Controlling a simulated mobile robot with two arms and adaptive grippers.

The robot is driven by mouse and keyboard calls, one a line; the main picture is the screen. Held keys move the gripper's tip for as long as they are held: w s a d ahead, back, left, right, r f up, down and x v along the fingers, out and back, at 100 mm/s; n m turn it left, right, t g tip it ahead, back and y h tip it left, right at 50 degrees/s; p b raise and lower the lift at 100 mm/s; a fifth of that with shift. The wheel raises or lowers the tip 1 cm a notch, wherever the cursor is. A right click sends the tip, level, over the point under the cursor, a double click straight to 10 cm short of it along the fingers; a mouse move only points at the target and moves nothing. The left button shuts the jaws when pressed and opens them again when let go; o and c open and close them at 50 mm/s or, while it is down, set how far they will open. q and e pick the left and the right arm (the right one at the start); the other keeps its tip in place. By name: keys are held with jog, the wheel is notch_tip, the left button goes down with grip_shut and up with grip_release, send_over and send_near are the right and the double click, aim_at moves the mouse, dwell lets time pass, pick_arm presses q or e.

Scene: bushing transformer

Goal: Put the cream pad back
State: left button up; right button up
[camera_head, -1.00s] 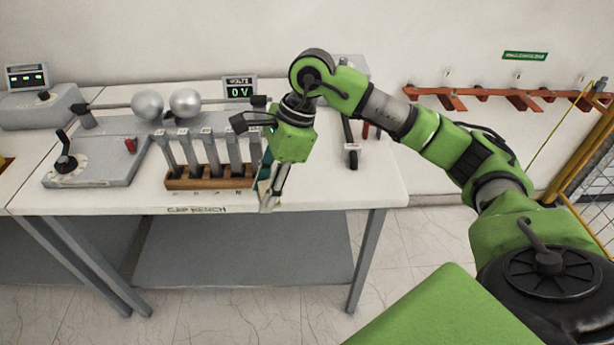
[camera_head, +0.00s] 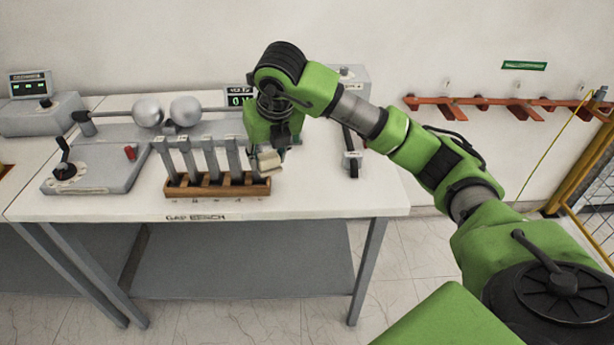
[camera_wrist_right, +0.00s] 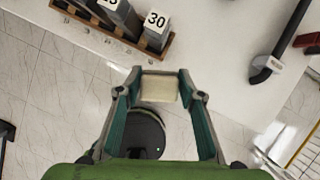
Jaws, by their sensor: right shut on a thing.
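The cream pad (camera_head: 268,161) is a small pale block held by my right gripper (camera_head: 272,158), just right of the wooden rack. In the right wrist view, the pad (camera_wrist_right: 159,88) sits between the two fingertips of the gripper (camera_wrist_right: 158,84), pinched from both sides. It appears in front of the bench edge there, with floor behind it. In the head view the gripper's fingers are partly hidden by its wrist. My left gripper is in neither view.
The wooden rack (camera_head: 218,190) holds several upright grey gauges; the one marked 30 (camera_wrist_right: 157,27) is closest to the gripper. A black-handled tool (camera_head: 352,163) lies to the right. The bench front right (camera_head: 340,198) is clear.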

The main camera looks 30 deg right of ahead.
jog(key=w+d+f+p, duration=0.1)
jog(key=d+f+p, duration=0.15)
jog(key=d, duration=0.45)
jog(key=p, duration=0.1)
send_over(305, 178)
jog(key=s+a, duration=0.1)
jog(key=s, duration=0.1)
jog(key=f, duration=0.5)
jog(key=shift+w+a+f, duration=0.1)
jog(key=shift+a, duration=0.1)
jog(key=shift+w+d+f+p, duration=0.1)
jog(key=shift+d+f+p, duration=0.15)
jog(key=shift+f, duration=0.5)
jog(key=shift+s+d+f+p, duration=0.1)
jog(key=shift+f+p, duration=0.1)
jog(key=shift+f, duration=0.55)
jog(key=shift+w+d+f+p, duration=0.1)
jog(key=shift+d+f+p, duration=0.15)
jog(key=shift+f, duration=0.5)
jog(key=shift+f, duration=0.1)
jog(key=o, duration=1.1)
jog(key=shift+c, duration=0.2)
